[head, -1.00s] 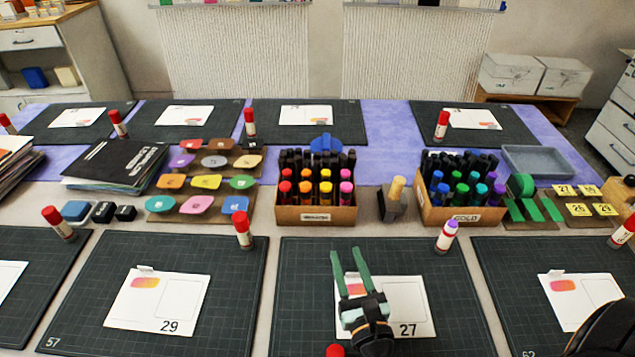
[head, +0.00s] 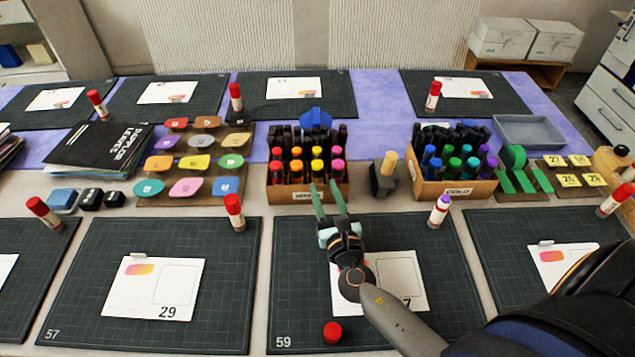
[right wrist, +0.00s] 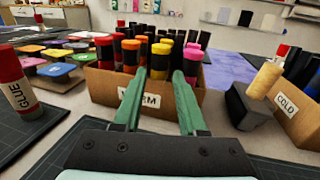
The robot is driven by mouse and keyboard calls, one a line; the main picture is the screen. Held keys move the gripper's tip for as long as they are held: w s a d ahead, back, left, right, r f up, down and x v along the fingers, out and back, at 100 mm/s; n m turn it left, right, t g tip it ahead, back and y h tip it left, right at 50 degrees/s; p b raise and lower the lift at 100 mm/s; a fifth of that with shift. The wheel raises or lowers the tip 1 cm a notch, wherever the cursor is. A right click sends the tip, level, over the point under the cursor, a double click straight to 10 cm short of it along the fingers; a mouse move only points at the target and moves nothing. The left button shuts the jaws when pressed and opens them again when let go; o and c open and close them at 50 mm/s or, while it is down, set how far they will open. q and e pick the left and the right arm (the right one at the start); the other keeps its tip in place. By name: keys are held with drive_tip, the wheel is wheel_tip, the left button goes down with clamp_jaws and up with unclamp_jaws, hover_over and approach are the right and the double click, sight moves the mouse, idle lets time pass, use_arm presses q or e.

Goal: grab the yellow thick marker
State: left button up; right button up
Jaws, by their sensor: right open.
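The yellow thick marker (head: 317,167) stands upright in the front part of the cardboard box of warm-coloured markers (head: 306,194), between orange and pink ones. In the right wrist view the yellow marker (right wrist: 160,62) shows between my fingertips, beyond them. My right gripper (head: 326,185) is open and empty, its green fingers pointing at the box front; it also shows in the right wrist view (right wrist: 158,77). The fingers partly cover the box label. I cannot tell whether the fingertips touch the box. My left gripper is not in view.
A box of cold-coloured markers (head: 456,190) stands to the right, with a dark block with a wooden peg (head: 384,175) between the boxes. Coloured pads (head: 194,162) lie left.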

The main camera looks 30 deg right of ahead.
sight(319, 177)
drive_tip(key=x, duration=0.3)
drive_tip(key=shift+w, duration=0.3)
clamp_jaws()
